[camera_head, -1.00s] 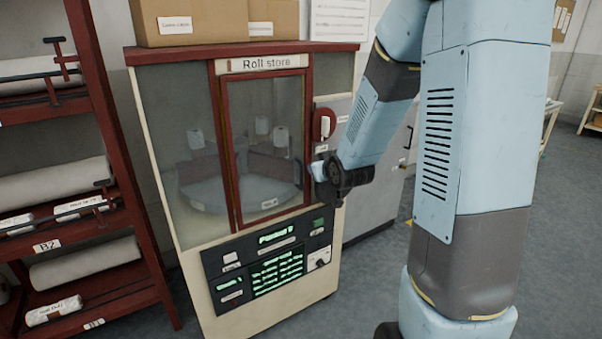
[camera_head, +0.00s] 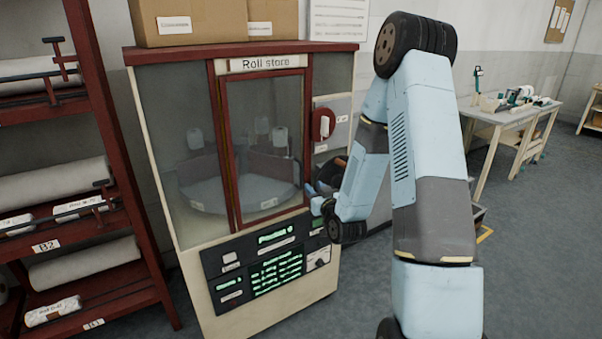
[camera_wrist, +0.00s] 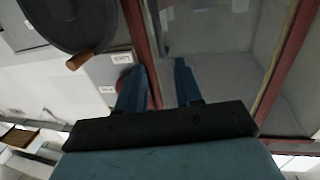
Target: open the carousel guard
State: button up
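The carousel guard (camera_head: 265,140) is a red-framed clear door on the front of the "Roll store" cabinet (camera_head: 215,315). It looks closed, with pale rolls on a round carousel (camera_head: 205,193) behind it. I see no handle between the fingers, and contact cannot be told.
A dark handwheel (camera_wrist: 70,20) with a wooden knob is close beside the gripper. A control panel (camera_head: 270,265) lies below the guard. A red rack (camera_head: 120,190) with rolls stands at left. Boxes (camera_head: 190,20) sit on top. Floor at right (camera_head: 540,240) is clear.

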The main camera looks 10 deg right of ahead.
aim_at(302, 172)
jog(key=w, duration=0.4)
jog(key=w+a, duration=0.1)
jog(key=w, duration=0.8)
jog(key=shift+a, duration=0.25)
jog(key=shift+c, duration=0.3)
jog(key=shift+s, duration=0.1)
grip_shut()
